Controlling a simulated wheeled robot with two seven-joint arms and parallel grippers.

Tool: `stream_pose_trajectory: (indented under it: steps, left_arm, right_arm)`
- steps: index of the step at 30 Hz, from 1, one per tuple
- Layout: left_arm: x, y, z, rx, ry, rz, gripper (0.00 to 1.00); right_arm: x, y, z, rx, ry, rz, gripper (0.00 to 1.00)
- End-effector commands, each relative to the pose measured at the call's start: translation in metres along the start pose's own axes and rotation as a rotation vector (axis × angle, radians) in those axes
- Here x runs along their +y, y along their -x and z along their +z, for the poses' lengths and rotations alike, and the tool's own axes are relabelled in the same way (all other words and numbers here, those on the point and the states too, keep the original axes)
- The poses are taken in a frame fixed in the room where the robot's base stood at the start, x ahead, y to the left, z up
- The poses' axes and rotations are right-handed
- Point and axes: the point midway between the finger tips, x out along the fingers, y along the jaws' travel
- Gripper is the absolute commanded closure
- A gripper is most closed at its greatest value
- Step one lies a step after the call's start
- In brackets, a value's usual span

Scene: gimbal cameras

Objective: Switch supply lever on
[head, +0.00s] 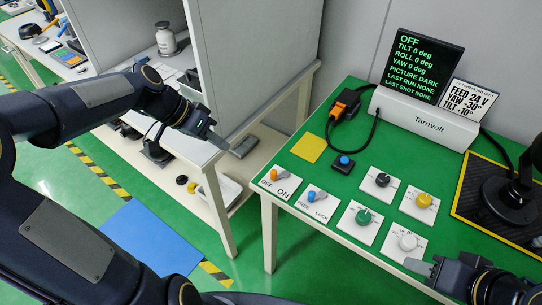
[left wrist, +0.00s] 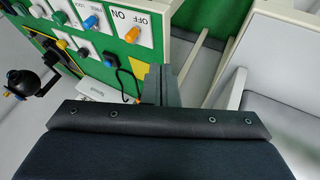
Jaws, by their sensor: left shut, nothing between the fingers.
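The supply lever (head: 274,175) is an orange-and-grey lever on a white plate marked OFF and ON, at the near left corner of the green table. Its exact setting is hard to make out, but the display reads OFF. The lever also shows in the left wrist view (left wrist: 131,34), near the top. My left gripper (head: 221,144) is shut and empty, to the left of the lever and apart from it, beside the grey-walled bench. Its fingers show in the left wrist view (left wrist: 160,84). My right gripper (head: 422,265) is over the table's near edge at right; its opening is unclear.
A blue FREE/LOCK lever (head: 313,197) sits right beside the supply plate. Several knob plates, a blue button (head: 344,162) and a black display (head: 422,65) are on the green table (head: 310,125). A gap separates the table from the bench (head: 265,95).

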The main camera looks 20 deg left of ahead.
Motion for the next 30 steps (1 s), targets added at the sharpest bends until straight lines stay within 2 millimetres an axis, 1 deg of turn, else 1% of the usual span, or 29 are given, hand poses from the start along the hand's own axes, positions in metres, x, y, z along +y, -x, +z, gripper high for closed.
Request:
stream_pose_trajectory:
  steps: [3, 12, 16, 20, 27, 30]
  left_arm:
    - [-0.004, -0.002, -0.002, 0.004, -0.008, 0.01, 1.0]
    - [-0.004, -0.003, -0.002, 0.004, -0.009, 0.009, 1.0]
    - [-0.004, -0.011, -0.002, 0.003, -0.008, 0.01, 1.0]
    - [-0.003, -0.031, -0.001, 0.0, -0.009, 0.013, 1.0]
    - [-0.002, -0.084, -0.001, -0.001, -0.009, 0.015, 1.0]
    - [-0.003, -0.104, -0.001, 0.0, -0.009, 0.013, 1.0]
  right_arm:
    - [0.001, -0.001, 0.001, 0.0, 0.0, 0.0, 0.61]
    - [0.0, -0.001, 0.0, 0.0, 0.0, 0.0, 0.61]
    - [0.001, -0.002, 0.001, 0.0, 0.0, 0.0, 0.61]
    - [0.002, -0.003, 0.002, 0.0, 0.0, 0.0, 0.61]
    - [0.003, -0.007, 0.004, 0.0, 0.0, 0.0, 0.61]
    - [0.004, -0.008, 0.004, 0.0, 0.0, 0.0, 0.61]
